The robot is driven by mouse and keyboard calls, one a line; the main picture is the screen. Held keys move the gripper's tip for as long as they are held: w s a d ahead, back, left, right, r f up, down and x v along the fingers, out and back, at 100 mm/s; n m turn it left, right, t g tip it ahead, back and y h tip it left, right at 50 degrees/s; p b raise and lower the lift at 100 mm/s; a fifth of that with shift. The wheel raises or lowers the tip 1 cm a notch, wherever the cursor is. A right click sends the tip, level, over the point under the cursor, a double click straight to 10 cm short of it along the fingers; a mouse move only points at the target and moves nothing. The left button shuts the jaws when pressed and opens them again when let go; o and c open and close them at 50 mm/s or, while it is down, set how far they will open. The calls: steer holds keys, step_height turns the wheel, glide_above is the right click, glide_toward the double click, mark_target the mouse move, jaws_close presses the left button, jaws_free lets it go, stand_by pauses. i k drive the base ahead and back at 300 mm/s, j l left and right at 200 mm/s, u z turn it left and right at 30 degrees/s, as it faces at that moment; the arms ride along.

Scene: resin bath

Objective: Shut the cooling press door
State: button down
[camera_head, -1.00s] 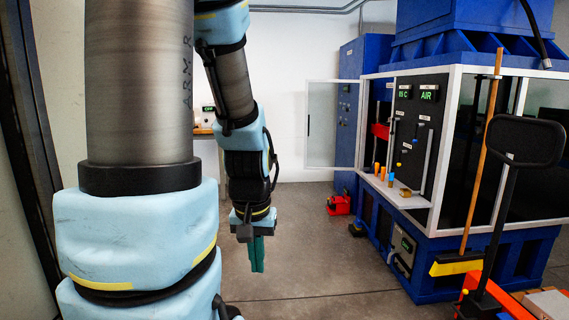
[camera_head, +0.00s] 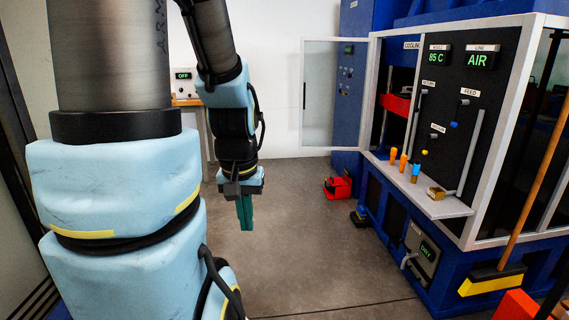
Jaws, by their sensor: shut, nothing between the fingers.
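The cooling press door (camera_head: 331,94) is a clear panel in a white frame. It stands open, swung out to the left from the front of the blue cooling press (camera_head: 404,70). A small dark handle shows near its left edge. Through the opening I see a red part (camera_head: 396,103) inside the press. My gripper (camera_head: 245,212) hangs pointing down over the floor, left of the door and lower in the picture. Its teal fingers are together and empty, and touch nothing.
A ledge (camera_head: 438,205) with orange and blue pegs and a brass block juts from the press front. A red item (camera_head: 338,186) lies on the floor by the base. A yellow-edged broom (camera_head: 492,279) leans at right. The middle floor is clear.

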mark_target(371, 40)
steer(key=i, duration=4)
steer(key=i+z, duration=0.1)
steer(key=i, duration=0.6)
steer(key=i+j+z, duration=0.1)
steer(key=i, duration=0.55)
